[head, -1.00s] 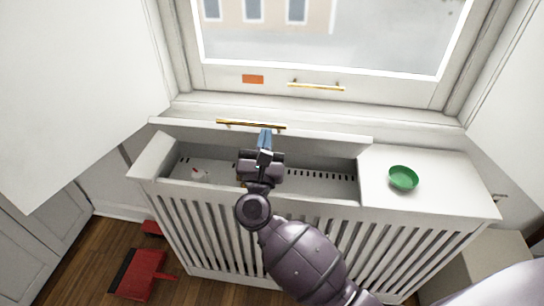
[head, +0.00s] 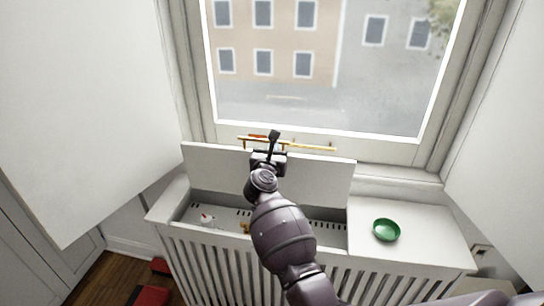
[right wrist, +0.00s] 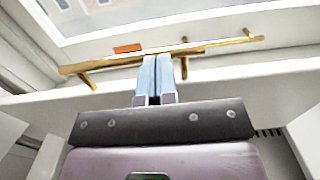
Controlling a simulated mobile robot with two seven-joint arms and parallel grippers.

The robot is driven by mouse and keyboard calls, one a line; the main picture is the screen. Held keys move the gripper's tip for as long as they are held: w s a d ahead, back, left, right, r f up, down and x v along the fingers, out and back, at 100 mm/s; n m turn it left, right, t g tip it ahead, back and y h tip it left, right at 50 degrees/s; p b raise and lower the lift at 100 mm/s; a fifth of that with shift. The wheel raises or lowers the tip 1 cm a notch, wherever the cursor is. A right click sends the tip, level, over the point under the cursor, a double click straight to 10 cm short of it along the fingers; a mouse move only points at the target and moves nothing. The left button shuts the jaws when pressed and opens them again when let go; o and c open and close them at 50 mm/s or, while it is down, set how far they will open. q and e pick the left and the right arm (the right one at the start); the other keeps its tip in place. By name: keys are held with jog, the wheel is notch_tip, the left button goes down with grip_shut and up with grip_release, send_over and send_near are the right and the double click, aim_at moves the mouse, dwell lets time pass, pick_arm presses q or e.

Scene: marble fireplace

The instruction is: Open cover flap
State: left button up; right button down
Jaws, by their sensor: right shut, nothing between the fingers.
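The white cover flap (head: 325,176) of the slatted radiator cabinet stands raised at the back of the opening, its broad face toward me. A gold handle (head: 248,143) shows at its top edge, in front of the window's own gold handle (head: 318,148). My right gripper (head: 274,134) reaches over the opening to the flap's top edge. In the right wrist view, its blue fingers (right wrist: 157,78) are together with nothing between them, close to the flap's gold handle (right wrist: 92,68). I cannot tell whether they touch it. My left gripper is out of view.
The slatted cabinet (head: 395,264) has an open interior with a small white and red object (head: 207,219) inside. A green bowl (head: 386,230) sits on its fixed right top. The window (head: 330,70) is behind. A white panel (head: 75,110) stands at left.

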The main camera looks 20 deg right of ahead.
jog(key=shift+w+d+r, duration=0.15)
jog(key=shift+w+d, duration=0.15)
jog(key=shift+w, duration=0.1)
jog(key=shift+a, duration=0.1)
dwell(0.3)
